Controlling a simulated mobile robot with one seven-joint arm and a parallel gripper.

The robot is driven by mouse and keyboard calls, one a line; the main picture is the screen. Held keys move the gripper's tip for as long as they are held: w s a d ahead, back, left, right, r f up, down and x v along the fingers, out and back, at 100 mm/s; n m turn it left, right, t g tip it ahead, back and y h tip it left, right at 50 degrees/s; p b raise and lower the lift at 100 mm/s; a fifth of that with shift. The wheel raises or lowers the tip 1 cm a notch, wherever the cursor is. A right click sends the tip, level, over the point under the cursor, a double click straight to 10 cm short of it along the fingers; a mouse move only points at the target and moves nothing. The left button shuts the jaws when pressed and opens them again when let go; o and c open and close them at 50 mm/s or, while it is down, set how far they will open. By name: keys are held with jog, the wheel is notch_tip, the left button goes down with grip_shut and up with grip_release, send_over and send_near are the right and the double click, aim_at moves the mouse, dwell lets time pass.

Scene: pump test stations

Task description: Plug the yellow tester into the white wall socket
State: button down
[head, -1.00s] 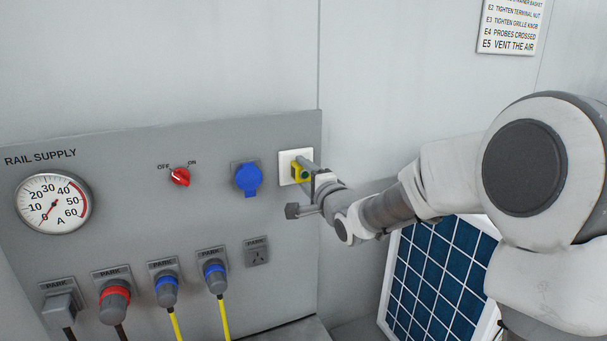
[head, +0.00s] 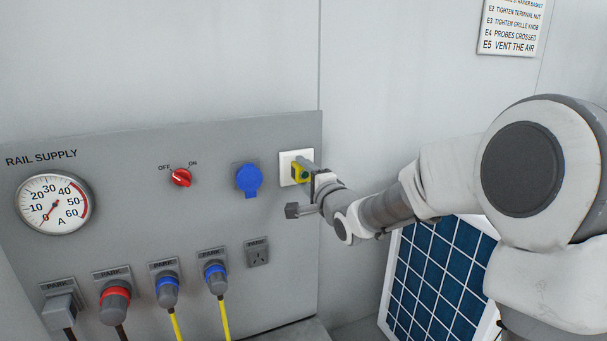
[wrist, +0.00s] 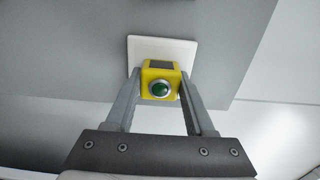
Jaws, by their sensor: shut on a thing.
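The yellow tester (head: 301,174) is a small block with a green round button and a dark window, seen best in the wrist view (wrist: 161,70). My gripper (head: 306,170) is shut on it, with one finger on each side, as the wrist view (wrist: 160,88) shows. The white wall socket (head: 288,165) is a square plate on the grey panel, and it also shows in the wrist view (wrist: 160,46) behind the tester. The tester is in front of the plate, at or very near its face. Its pins and the socket holes are hidden, so I cannot tell whether it is seated.
The grey panel (head: 120,215) carries a blue capped socket (head: 249,180), a red rotary switch (head: 181,178) and a gauge (head: 52,203). Several parked plugs line its lower part, beside an empty park socket (head: 257,254). A solar panel (head: 435,285) stands below my arm.

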jog(key=shift+c, duration=0.9)
grip_release()
